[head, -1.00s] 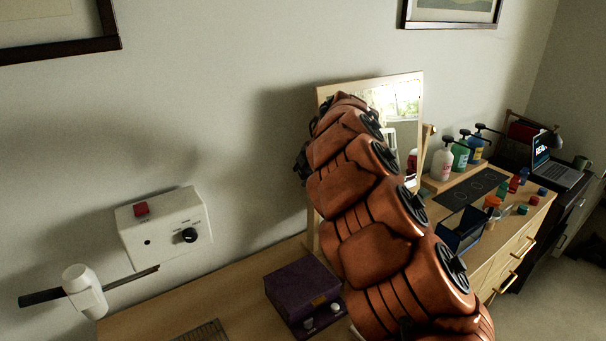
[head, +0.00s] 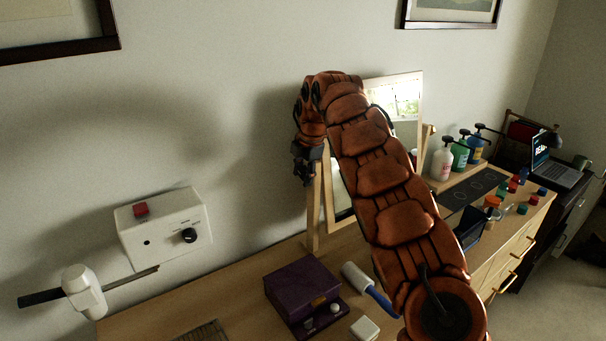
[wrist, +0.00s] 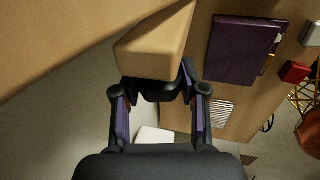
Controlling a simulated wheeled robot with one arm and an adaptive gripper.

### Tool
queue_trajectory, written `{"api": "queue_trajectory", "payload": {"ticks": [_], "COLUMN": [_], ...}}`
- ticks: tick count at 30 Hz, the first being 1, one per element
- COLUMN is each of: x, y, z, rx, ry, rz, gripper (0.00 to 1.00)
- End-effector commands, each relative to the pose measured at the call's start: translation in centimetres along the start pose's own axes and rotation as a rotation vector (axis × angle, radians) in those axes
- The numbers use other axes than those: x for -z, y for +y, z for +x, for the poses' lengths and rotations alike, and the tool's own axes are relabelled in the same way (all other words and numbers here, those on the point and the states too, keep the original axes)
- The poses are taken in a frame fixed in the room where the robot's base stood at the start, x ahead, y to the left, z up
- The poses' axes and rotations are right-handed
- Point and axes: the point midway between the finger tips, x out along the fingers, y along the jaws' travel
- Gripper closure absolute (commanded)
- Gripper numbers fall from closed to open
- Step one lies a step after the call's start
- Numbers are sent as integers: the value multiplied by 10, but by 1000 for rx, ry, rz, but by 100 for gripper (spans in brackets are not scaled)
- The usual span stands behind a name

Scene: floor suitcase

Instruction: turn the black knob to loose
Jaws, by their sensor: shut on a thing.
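The black knob (head: 190,236) sits on the right part of the front of a white control box (head: 160,225) on the wall. Small marks surround the knob; they are too small to read. My gripper (head: 304,178) is far up and right of the box, beside the wooden mirror stand (head: 313,215). In the wrist view my gripper (wrist: 162,90) has its fingertips closed in at the end of a wooden piece (wrist: 150,52), which looks like part of the mirror stand. The contact itself is partly hidden.
A red button (head: 141,210) is on the same box. A white lamp-like fixture (head: 84,291) on a dark bar is at left. A purple box (head: 303,286), a blue-handled roller (head: 368,286) and the mirror (head: 395,100) stand on the desk. Open air lies between gripper and control box.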

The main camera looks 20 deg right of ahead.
Motion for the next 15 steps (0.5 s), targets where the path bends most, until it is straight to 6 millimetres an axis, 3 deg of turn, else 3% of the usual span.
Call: {"api": "queue_trajectory", "payload": {"ticks": [15], "x": [3], "y": [-1], "z": [4], "rx": [114], "ry": [7], "rz": [-4], "gripper": [93]}}
